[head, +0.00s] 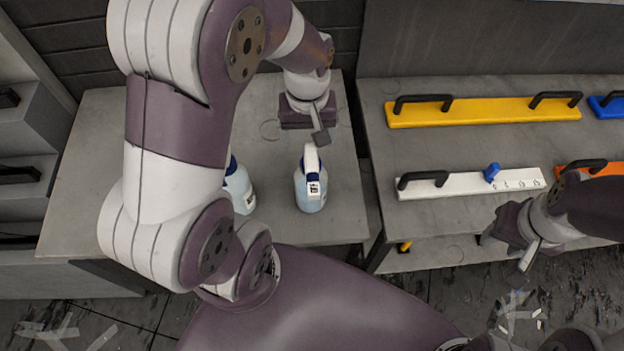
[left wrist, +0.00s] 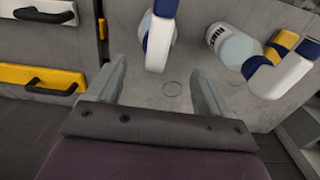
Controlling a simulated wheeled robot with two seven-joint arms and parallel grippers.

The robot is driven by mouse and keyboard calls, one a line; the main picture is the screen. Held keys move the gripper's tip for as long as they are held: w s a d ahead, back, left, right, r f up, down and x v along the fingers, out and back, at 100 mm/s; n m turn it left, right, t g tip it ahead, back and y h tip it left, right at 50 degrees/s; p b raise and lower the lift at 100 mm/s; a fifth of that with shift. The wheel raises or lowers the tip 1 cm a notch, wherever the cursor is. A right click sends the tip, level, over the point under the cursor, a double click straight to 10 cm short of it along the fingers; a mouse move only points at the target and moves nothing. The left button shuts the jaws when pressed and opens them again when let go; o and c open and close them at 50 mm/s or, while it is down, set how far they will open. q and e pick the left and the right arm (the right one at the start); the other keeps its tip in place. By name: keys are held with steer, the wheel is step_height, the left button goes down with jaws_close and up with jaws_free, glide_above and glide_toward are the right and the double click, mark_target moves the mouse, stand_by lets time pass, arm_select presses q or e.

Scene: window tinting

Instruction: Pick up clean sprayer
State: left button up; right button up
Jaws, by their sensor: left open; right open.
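Two spray bottles with pale blue bodies and blue-and-white trigger heads stand on the left grey table. One sprayer (head: 310,190) is upright near the table's right side. The other sprayer (head: 238,187) is partly hidden behind my left arm. I cannot tell from their labels which is the clean one. My left gripper (head: 310,125) is open and empty, just behind the right-hand sprayer. In the left wrist view its fingers (left wrist: 160,84) are apart, with that sprayer's head (left wrist: 160,35) ahead of them and the second bottle (left wrist: 232,45) to the right. My right gripper (head: 510,248) is open and empty, in front of the right table.
The right table (head: 375,120) holds a yellow bar (head: 480,113) with black handles, a white bar (head: 470,184) with a blue knob, and blue and orange bars at the edge. A gap separates the tables. The left table (head: 95,185) has bare room at left.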

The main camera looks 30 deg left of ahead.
mark_target(311, 149)
arm_select(q)
steer(key=f, duration=0.1)
steer(key=f+p, duration=0.1)
steer(key=f, duration=0.3)
steer(key=shift+w+d+f+p, duration=0.2)
steer(key=shift+w+p, duration=0.1)
steer(key=shift+s+f, duration=0.1)
steer(key=shift+f, duration=0.45)
steer(key=shift+c, duration=0.8)
jaws_close()
